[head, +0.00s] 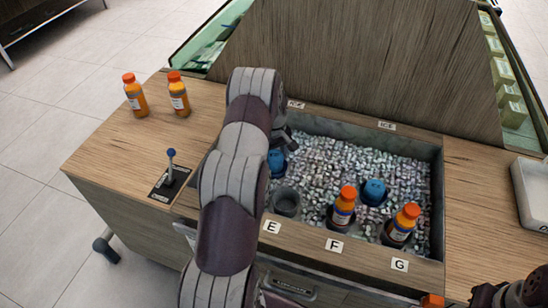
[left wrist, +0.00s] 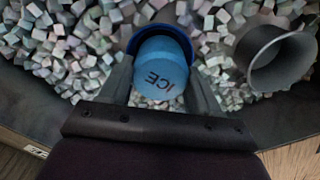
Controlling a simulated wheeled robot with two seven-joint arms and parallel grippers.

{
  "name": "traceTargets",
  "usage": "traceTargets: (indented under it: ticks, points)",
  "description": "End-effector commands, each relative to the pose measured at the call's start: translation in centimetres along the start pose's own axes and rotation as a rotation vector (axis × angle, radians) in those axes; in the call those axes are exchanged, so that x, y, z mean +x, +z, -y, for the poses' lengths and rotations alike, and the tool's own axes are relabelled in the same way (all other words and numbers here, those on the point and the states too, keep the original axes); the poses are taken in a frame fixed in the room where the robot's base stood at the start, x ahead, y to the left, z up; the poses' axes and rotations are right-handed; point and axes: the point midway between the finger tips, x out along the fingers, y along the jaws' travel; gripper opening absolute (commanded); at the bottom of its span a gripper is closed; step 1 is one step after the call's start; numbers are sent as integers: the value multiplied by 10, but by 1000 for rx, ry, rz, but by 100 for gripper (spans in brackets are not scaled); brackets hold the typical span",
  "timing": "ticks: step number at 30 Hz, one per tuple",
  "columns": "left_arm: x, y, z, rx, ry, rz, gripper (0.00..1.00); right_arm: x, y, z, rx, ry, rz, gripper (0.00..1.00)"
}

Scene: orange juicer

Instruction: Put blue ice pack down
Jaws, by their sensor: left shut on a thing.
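A blue ice pack (left wrist: 160,72) marked ICE is between the two fingers of my left gripper (left wrist: 160,95) in the left wrist view. The gripper is shut on it. A dark blue rim shows around the far side of the pack, over the ice cubes. In the head view this pack (head: 277,162) shows partly beside my left arm, which hides much of the gripper (head: 284,145). A second blue ice pack (head: 374,191) sits in the ice further right. My right gripper (head: 512,292) shows only in part at the bottom right corner; its fingers cannot be made out.
The ice bin (head: 437,200) has labels E, F and G along its front. An empty grey cup (head: 286,202) stands at E. Orange bottles stand near F (head: 342,207) and G (head: 401,226). Two more bottles (head: 179,95) and a blue-knobbed lever (head: 171,165) are on the left counter.

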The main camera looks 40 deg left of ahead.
Motion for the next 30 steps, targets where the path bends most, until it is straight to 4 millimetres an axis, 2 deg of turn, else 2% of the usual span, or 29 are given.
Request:
traceTargets:
  ticks: [2,23,24,25,26,30]
  points:
    - [12,0,0,0,0,0,27,1,0,0,0,0,0,0]
    - [25,0,0,0,0,0,27,7,1,0,0,0,0,0]
    - [26,1,0,0,-1,2,72,7,1,0,0,0,0,0]
    - [26,1,0,0,-1,2,82,7,1,0,0,0,0,0]
    - [26,1,0,-1,-2,3,88,7,1,0,0,0,0,0]
    - [28,2,2,0,-6,7,88,7,1,0,0,0,0,0]
